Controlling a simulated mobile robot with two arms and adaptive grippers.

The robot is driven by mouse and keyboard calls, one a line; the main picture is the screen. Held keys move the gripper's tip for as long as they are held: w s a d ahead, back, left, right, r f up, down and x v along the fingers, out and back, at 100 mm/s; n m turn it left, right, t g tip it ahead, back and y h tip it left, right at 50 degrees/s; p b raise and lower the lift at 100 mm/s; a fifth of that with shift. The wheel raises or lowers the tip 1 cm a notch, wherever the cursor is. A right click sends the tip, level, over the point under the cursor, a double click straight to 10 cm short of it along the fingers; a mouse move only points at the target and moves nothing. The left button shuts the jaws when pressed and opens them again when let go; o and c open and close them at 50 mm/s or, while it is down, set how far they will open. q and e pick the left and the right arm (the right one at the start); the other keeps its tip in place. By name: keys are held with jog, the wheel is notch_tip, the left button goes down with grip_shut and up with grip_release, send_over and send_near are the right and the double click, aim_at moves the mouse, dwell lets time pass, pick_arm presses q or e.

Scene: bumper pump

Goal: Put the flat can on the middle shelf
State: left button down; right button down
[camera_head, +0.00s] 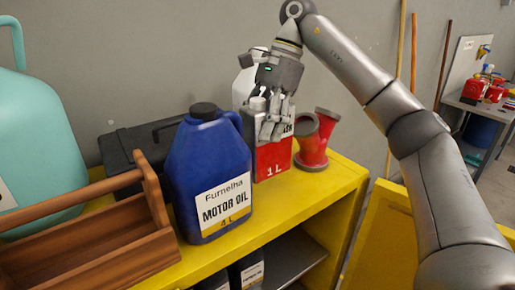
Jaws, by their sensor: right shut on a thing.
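The flat can (273,161), red with a grey upper part and a "1 L" mark, is upright over the yellow shelf unit's top (318,197). My right gripper (272,132) comes down from above and is shut on the upper part of the can. The fingers hide part of the can's top. I cannot tell whether its base touches the surface. Below the top, a grey shelf (292,257) shows in part; I cannot tell whether it is the middle one. My left gripper is out of view.
A blue motor oil jug (207,165) stands left of the can, and a red flared part (314,150) right of it. A wooden tool carrier (85,240), dark case (128,143) and teal jug (40,150) are further left. Dark bottles (248,272) stand on the lower shelf.

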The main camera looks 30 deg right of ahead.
aim_at(262, 143)
notch_tip(262, 143, down, 4)
jog(key=shift+s+f+p, duration=0.1)
jog(key=shift+s+p, duration=0.05)
jog(key=shift+p, duration=0.25)
jog(key=shift+f, duration=0.15)
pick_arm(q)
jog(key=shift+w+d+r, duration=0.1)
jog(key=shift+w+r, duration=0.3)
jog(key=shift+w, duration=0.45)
pick_arm(e)
jog(key=c, duration=1)
grip_release()
jog(key=shift+f, duration=0.2)
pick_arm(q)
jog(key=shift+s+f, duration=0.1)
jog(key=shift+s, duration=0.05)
pick_arm(e)
jog(key=o, duration=0.5)
jog(key=shift+r, duration=0.1)
